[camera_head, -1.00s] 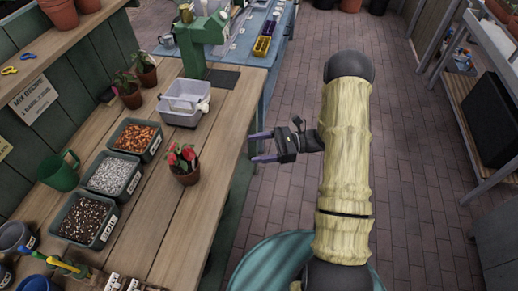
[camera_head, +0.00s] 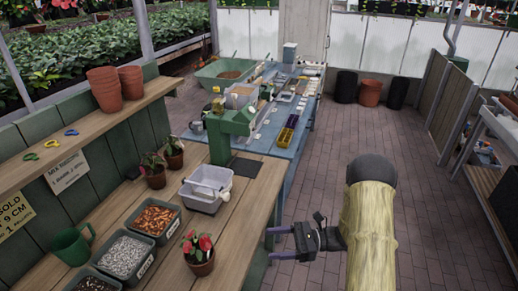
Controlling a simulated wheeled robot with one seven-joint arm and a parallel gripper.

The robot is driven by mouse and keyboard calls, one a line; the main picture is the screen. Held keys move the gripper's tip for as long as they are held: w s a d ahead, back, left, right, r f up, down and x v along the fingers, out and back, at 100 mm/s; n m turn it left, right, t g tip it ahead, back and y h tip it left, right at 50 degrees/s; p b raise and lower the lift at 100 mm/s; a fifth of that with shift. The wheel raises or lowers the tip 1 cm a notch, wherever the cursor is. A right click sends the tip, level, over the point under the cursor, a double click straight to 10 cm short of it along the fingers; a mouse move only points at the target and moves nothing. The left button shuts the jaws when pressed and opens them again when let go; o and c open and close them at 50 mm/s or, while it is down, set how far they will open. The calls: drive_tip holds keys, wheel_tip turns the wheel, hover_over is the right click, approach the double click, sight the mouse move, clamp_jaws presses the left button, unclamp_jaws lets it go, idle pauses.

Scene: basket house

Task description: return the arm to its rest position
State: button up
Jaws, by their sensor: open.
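My arm (camera_head: 370,235) rises at the lower right of the head view, a pale, bark-like link with a dark rounded joint on top. My gripper (camera_head: 279,243) points left from it, over the brick floor beside the wooden bench's right edge. Its two purple fingers are apart with nothing between them. The gripper is empty and shows clear of the bench's potted red flower (camera_head: 198,254).
The wooden bench (camera_head: 232,222) at left holds a grey tub (camera_head: 206,188), trays of bark and gravel, a green mug (camera_head: 73,246) and a green press (camera_head: 231,128). A blue table (camera_head: 278,153) stands beyond. Open brick floor (camera_head: 335,140) lies behind my arm; shelving stands at right.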

drive_tip(key=s+r+n+g+h, duration=0.3)
drive_tip(key=s+n+g+h, duration=0.2)
drive_tip(key=s+n+h, duration=0.45)
drive_tip(key=s+d+r+n+t+h, duration=0.3)
drive_tip(key=d+r+n+t+h, duration=0.3)
drive_tip(key=n+t+h, duration=0.1)
drive_tip(key=shift+r+n+t+h, duration=0.3)
drive_tip(key=shift+r+n+h, duration=0.05)
drive_tip(key=shift+n+h, duration=0.4)
